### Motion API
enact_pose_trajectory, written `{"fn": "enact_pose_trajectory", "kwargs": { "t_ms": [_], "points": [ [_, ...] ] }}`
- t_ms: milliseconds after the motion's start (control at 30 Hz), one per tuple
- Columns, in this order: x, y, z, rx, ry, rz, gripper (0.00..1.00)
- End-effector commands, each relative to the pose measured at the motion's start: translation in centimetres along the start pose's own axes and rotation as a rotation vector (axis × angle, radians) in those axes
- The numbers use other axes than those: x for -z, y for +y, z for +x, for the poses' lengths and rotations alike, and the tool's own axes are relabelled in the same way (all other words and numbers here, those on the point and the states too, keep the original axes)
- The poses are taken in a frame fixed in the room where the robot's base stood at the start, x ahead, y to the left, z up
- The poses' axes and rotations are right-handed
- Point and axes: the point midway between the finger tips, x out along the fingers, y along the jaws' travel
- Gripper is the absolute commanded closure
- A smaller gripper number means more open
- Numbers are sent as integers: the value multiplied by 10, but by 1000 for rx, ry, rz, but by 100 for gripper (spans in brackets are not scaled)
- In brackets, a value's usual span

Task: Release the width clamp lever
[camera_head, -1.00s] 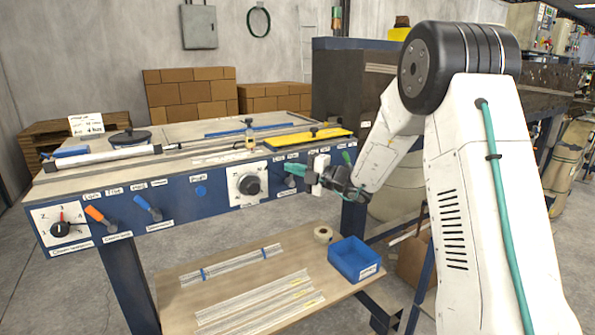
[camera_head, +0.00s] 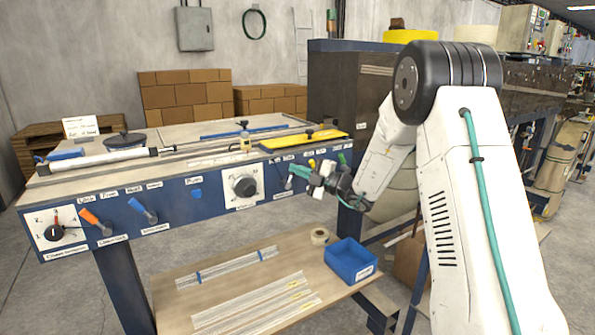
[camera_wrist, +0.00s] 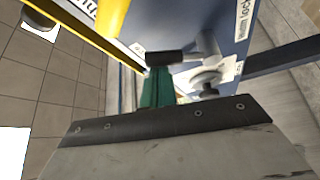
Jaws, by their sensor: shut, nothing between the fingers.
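My gripper (camera_head: 299,172) has teal fingertips, which are shut and empty, in front of the right part of the blue panel. The teal fingers also show in the wrist view (camera_wrist: 157,88). Close by them in the wrist view is a lever with a dark grip (camera_wrist: 168,58) and a grey metal pivot (camera_wrist: 206,82), beside a label reading "lock". I take this as the width clamp lever; its full label is not readable. In the head view its place is partly hidden by my gripper. Whether the fingertips touch the grip I cannot tell.
The panel also carries an orange lever (camera_head: 96,221), a blue lever (camera_head: 143,211), a round dial (camera_head: 243,187) and a left selector knob (camera_head: 54,232). A yellow bar (camera_head: 304,139) lies above the panel. A blue bin (camera_head: 351,262) stands on the lower shelf.

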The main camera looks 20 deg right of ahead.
Motion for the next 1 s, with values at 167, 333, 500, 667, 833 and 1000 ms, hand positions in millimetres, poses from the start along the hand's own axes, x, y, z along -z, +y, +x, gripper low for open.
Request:
{"fn": "enact_pose_trajectory", "kwargs": {
  "t_ms": [167, 333, 500, 667, 833, 1000],
  "points": [
    [0, 0, 0, 0, 0, 0, 100],
    [0, 0, 0, 0, 0, 0, 100],
    [6, 3, 2, -1, 0, -1, 100],
    [27, 10, 10, -1, -3, -3, 100],
    [29, 7, -25, -2, -13, 1, 100],
    [30, 3, -60, -2, -10, -1, 100]
  ]
}}
